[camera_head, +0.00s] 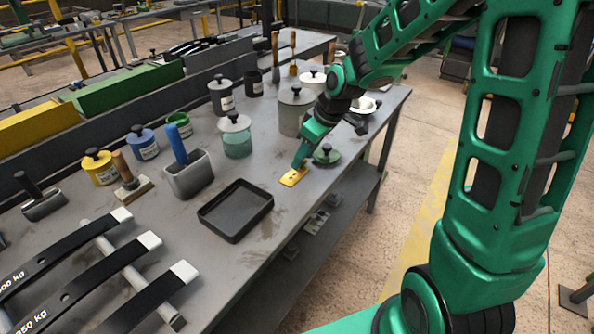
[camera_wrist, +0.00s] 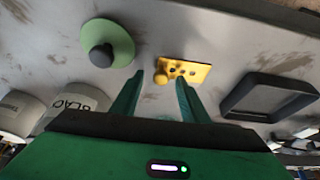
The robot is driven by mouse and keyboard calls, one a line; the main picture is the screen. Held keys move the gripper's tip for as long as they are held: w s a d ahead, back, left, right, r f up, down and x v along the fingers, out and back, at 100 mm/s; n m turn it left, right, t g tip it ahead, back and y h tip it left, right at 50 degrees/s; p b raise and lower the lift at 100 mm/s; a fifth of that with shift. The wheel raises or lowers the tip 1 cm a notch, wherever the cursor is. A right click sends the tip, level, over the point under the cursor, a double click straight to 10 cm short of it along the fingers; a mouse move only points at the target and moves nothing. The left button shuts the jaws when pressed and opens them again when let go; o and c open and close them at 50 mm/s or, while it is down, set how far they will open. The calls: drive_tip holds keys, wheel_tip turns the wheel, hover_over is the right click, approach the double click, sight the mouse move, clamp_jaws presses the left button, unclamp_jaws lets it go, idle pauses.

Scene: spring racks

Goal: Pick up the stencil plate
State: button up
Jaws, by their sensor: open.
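The stencil plate (camera_head: 293,177) is a small yellow plate with cut-out holes and a round yellow knob at one end. It lies flat on the grey table near its front edge. In the wrist view the plate (camera_wrist: 196,72) lies just beyond and between my fingertips. My gripper (camera_head: 303,160) reaches down to it from above. My green fingers (camera_wrist: 158,88) are open, one on each side of the knob end, with nothing visibly held. I cannot tell whether a finger touches the plate.
A green lid with a dark knob (camera_head: 327,154) lies close to the right of the plate; it also shows in the wrist view (camera_wrist: 122,42). A black tray (camera_head: 207,214) sits to the left. Lidded pots, including a grey one (camera_head: 290,120), stand behind. The table's front edge is near.

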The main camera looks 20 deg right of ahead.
drive_tip(key=shift+w+f, duration=0.1)
drive_tip(key=shift+f, duration=0.25)
drive_tip(key=c, duration=1)
drive_tip(key=shift+o, duration=0.2)
